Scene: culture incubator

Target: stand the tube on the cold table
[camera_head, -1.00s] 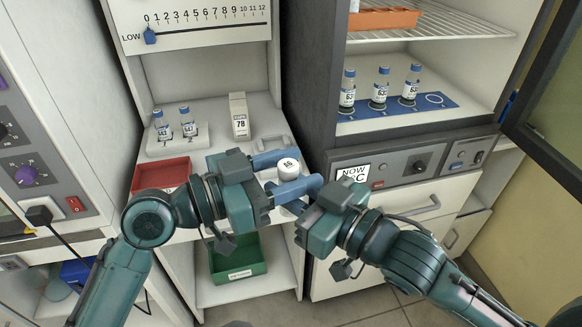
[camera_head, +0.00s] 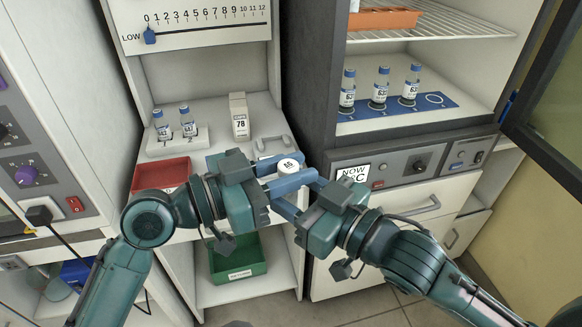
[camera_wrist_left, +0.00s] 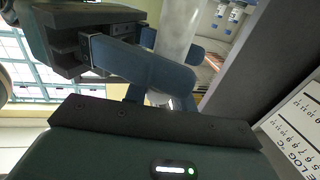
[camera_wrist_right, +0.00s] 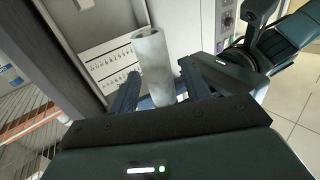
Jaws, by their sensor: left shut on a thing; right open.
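The tube, with a white numbered cap (camera_head: 288,165), is upright in front of the left bench. My left gripper (camera_head: 293,173) is shut on it. In the left wrist view the pale, translucent tube (camera_wrist_left: 178,32) lies between the fingers. My right gripper (camera_head: 297,196) is open, close to the tube from the right. In the right wrist view the tube (camera_wrist_right: 153,65) shows between its spread fingers (camera_wrist_right: 158,95). I cannot tell which surface is the cold table.
A blue strip (camera_head: 395,113) in the right cabinet carries three labelled vials and an empty ring. A red tray (camera_head: 161,173), a white carton (camera_head: 239,116) and two racked vials stand on the left bench. A green bin (camera_head: 238,262) is below. An open door (camera_head: 548,110) stands far right.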

